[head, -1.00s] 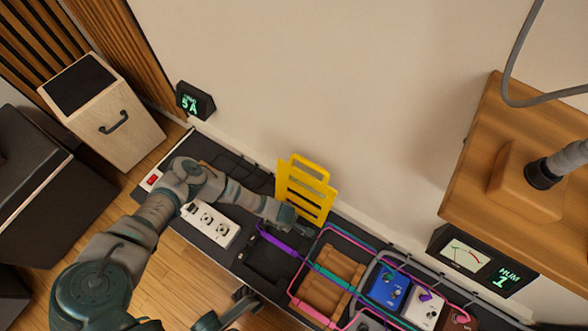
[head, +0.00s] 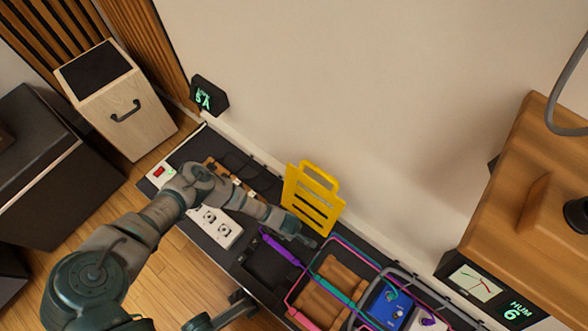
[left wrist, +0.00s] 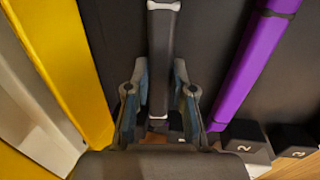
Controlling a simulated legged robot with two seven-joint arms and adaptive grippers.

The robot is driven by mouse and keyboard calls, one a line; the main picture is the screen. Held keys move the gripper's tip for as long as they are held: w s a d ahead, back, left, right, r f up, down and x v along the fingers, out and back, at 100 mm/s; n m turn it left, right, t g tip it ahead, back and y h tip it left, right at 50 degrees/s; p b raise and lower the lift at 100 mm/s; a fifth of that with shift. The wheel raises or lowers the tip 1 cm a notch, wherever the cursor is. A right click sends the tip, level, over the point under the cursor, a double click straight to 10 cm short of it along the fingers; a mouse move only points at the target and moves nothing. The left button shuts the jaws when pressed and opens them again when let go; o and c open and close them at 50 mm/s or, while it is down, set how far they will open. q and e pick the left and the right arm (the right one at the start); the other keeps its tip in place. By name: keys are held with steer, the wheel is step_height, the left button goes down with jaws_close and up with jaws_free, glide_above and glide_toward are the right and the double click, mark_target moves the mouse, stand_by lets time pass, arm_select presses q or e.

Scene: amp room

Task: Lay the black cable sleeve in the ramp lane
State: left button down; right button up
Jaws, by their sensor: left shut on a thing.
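My left gripper (head: 306,240) is over the dark board, just below the yellow slotted panel (head: 312,198). In the left wrist view its two fingers (left wrist: 160,108) stand either side of the black cable sleeve (left wrist: 160,62), shut on it. The sleeve has pale end bands and points away from the palm. In the head view the sleeve is too dark and small to make out clearly. A brown grooved block (head: 343,272) lies to the right; I cannot tell which part is the ramp lane. A grey-green part of mine at the bottom edge may be the right gripper.
A purple sleeve (head: 281,247) lies close beside the left gripper; it also shows in the wrist view (left wrist: 250,62). Teal (head: 335,288) and pink cables cross the grooved block. A blue pedal (head: 388,304) stands farther right. A white outlet strip (head: 215,225) lies left, under my arm.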

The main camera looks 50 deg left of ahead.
arm_select(q)
steer(key=c, duration=0.9)
jaws_free()
steer(key=shift+d+r, duration=0.1)
steer(key=shift+d, duration=0.1)
steer(key=r, duration=0.4)
steer(key=s+r, duration=0.1)
steer(key=r, duration=0.6)
steer(key=shift+s+d+r, duration=0.15)
steer(key=shift+s+r, duration=0.2)
